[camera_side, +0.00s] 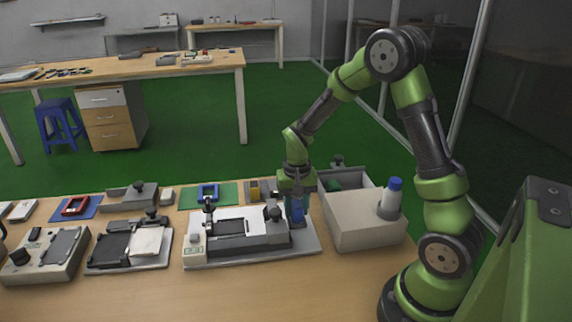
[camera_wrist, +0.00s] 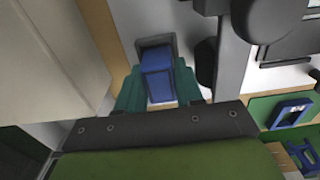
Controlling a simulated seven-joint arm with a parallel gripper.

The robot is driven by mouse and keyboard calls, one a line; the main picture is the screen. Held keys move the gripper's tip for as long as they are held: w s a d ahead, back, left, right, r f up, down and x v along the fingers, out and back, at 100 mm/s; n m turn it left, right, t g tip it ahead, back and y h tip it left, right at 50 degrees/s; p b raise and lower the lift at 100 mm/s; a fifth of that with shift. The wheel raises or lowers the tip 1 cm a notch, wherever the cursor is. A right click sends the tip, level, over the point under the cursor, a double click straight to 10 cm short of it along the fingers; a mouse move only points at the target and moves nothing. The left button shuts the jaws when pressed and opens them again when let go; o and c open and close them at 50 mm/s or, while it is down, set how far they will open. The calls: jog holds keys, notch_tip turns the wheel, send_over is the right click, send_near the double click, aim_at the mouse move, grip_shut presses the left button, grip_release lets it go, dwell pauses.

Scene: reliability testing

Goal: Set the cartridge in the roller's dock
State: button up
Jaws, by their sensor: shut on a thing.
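A blue cartridge (camera_side: 298,212) is held between the fingers of my gripper (camera_side: 297,190), upright at the right end of the roller (camera_side: 262,240). In the wrist view the blue cartridge (camera_wrist: 158,78) sits between the teal fingertips of my gripper (camera_wrist: 159,88), which are shut on its sides. The dark square dock (camera_wrist: 155,42) shows around the cartridge's far end. The cartridge's lower end is at or in the dock's mouth; how deep it sits I cannot tell. In the side view the dock is mostly hidden behind the cartridge.
The table's front is clear.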

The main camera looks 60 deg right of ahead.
aim_at(296, 204)
jog(key=shift+f, duration=0.4)
jog(key=o, duration=1.1)
jog(key=shift+r, duration=3)
jog(key=s+a+r+n+t, duration=0.1)
jog(key=s+a+r+t, duration=0.1)
jog(key=s+a+r, duration=0.2)
jog(key=s+a+r+n+t+y, duration=0.1)
jog(key=s+a+r+n+t, duration=0.1)
jog(key=s+a+r, duration=0.2)
jog(key=s+a+r+n+t+y, duration=0.1)
jog(key=s+a+r+n+t, duration=0.1)
jog(key=r, duration=0.6)
jog(key=shift+s+a+t, duration=0.6)
jog(key=shift+s+a, duration=0.75)
jog(key=shift+a, duration=0.15)
